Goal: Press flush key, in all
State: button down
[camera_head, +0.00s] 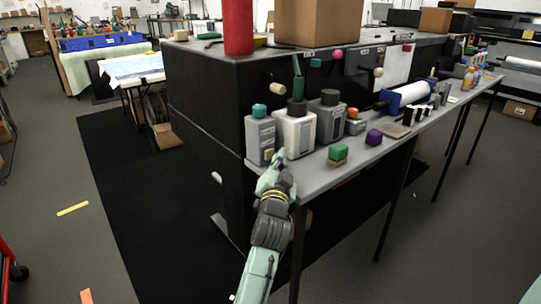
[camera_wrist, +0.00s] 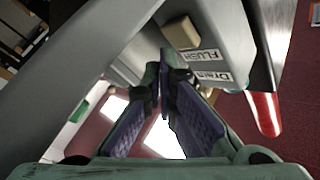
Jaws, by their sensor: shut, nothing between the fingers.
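In the wrist view, a beige block-shaped key (camera_wrist: 180,32) stands out from a grey housing beside a white label reading "FLUSH" (camera_wrist: 207,55), seen upside down. A second label reading "Drain" (camera_wrist: 212,76) lies next to it. My gripper (camera_wrist: 160,64) is shut and empty, its tips just below the beige key in the picture; I cannot tell whether they touch anything. The right finger covers part of the housing near the Drain label.
A grey machine with a teal cap (camera_head: 260,135) and a white one with a dark cap (camera_head: 297,134) stand close to my gripper. Green (camera_head: 338,152) and purple (camera_head: 374,137) blocks sit farther right on the bench (camera_head: 312,172). A red handle-like part (camera_wrist: 265,115) shows in the wrist view.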

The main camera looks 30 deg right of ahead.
jog(key=shift+s+d, duration=0.2)
jog(key=shift+s, duration=2.25)
